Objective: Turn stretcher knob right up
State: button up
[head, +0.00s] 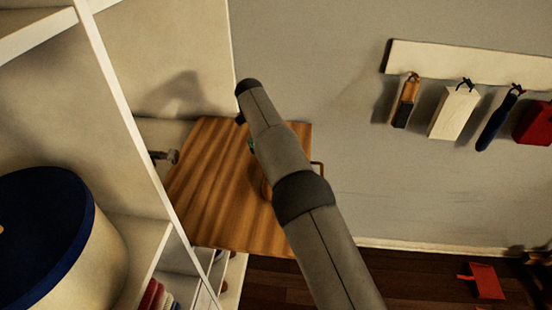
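In the head view a small grey metal knob-like piece (168,156) sticks out at the left edge of a striped wooden board (215,185). I cannot tell for sure whether it is the stretcher knob, or which way it is turned. My grey arm crosses in front of the board from the lower right and bends at its upper end. My gripper cannot be made out; it is hidden behind the arm or outside the view. A small brown rounded piece shows partly behind the arm, over the board.
White shelving (125,110) stands at the left, holding a cream round box with a dark blue lid (62,225). A wall rack (465,66) at the right carries several hanging items. A red object (486,281) lies on the dark floor. Bare wall lies between arm and rack.

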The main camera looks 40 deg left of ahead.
dwell(0.8)
jog(key=o, duration=1)
jog(key=shift+r, duration=0.65)
jog(key=s+d+r+b, duration=0.9)
jog(key=d+r, duration=0.1)
jog(key=r, duration=0.1)
jog(key=shift+d+r, duration=0.35)
